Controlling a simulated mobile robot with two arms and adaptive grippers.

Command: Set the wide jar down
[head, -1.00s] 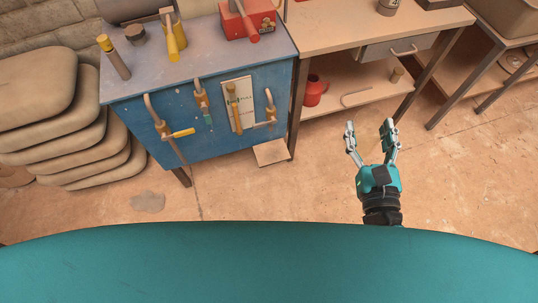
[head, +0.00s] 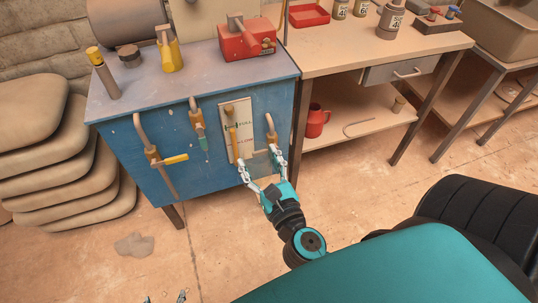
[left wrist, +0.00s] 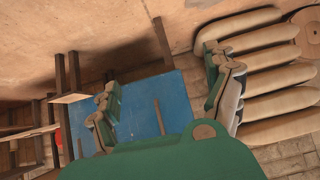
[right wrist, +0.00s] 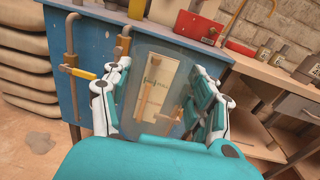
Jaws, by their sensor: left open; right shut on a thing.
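The wide jar (right wrist: 160,88) looks clear and see-through, so its outline is faint. In the right wrist view it is between the fingers of my right gripper (right wrist: 165,105), with the blue cabinet showing through it. My right gripper also shows in the head view (head: 259,162), shut on the jar (head: 263,166), in front of the cabinet and below its top. I cannot tell the jar's exact tilt. My left gripper (left wrist: 162,78) is open and empty in the left wrist view. Only its fingertips (head: 165,298) show at the bottom edge of the head view.
The blue cabinet (head: 180,185) has taps on its front and a red box (head: 248,42) and yellow-handled parts on top. A wooden bench (head: 345,50) at right carries a red tray (head: 308,14) and labelled jars. Its lower shelf holds a red jug (head: 316,120). Stacked sacks (head: 60,170) stand left.

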